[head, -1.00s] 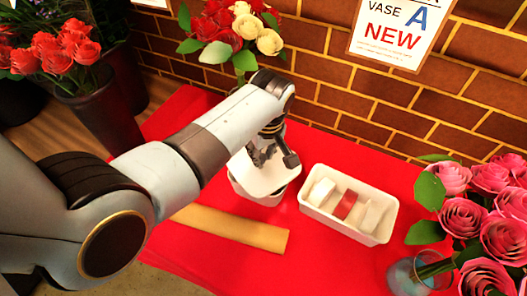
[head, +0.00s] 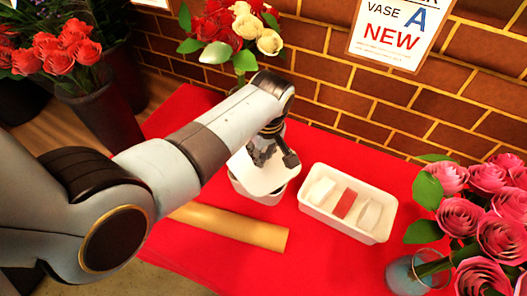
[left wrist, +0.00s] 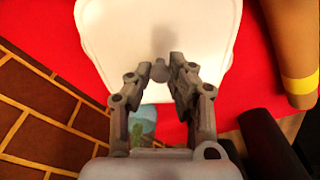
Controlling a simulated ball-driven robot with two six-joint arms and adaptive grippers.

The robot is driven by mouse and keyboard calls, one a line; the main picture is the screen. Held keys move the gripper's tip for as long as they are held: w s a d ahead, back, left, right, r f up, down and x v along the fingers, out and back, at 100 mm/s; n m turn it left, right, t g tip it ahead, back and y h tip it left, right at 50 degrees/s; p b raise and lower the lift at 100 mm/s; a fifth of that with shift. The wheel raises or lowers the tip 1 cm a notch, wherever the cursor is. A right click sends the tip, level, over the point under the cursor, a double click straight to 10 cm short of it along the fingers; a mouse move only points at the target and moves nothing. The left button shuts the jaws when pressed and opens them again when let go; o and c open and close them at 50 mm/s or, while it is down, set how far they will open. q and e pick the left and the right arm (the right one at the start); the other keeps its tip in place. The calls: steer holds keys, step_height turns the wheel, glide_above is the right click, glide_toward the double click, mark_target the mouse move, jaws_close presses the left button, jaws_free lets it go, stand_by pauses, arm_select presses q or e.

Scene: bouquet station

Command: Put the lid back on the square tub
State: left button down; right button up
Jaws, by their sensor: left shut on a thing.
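My left gripper (head: 274,158) is shut on the small knob of a white square lid (head: 258,178). The lid lies over the pale square tub (head: 262,198) on the red table. Part of the tub's side shows below the lid's front edge. I cannot tell whether the lid rests on the rim or hangs just above it. In the left wrist view the fingers (left wrist: 161,75) close around the knob, and the lid (left wrist: 160,30) hides the tub. My right gripper is not in view.
A tan roll (head: 235,228) lies in front of the tub. A white tray (head: 343,229) with white and red pieces stands to the right. Pink roses in a glass vase (head: 418,274) stand at the right edge. Red and cream roses (head: 232,28) stand behind the arm.

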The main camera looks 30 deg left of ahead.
arm_select(q)
steer(key=c, duration=1.1)
jaws_free()
steer(key=shift+c, duration=0.2)
steer(key=shift+o, duration=0.4)
steer(key=o, duration=0.4)
step_height(320, 180, up, 5)
steer(key=p, duration=0.4)
steer(key=shift+f+p, duration=0.1)
steer(key=shift+p, duration=0.3)
steer(key=shift+r, duration=1.15)
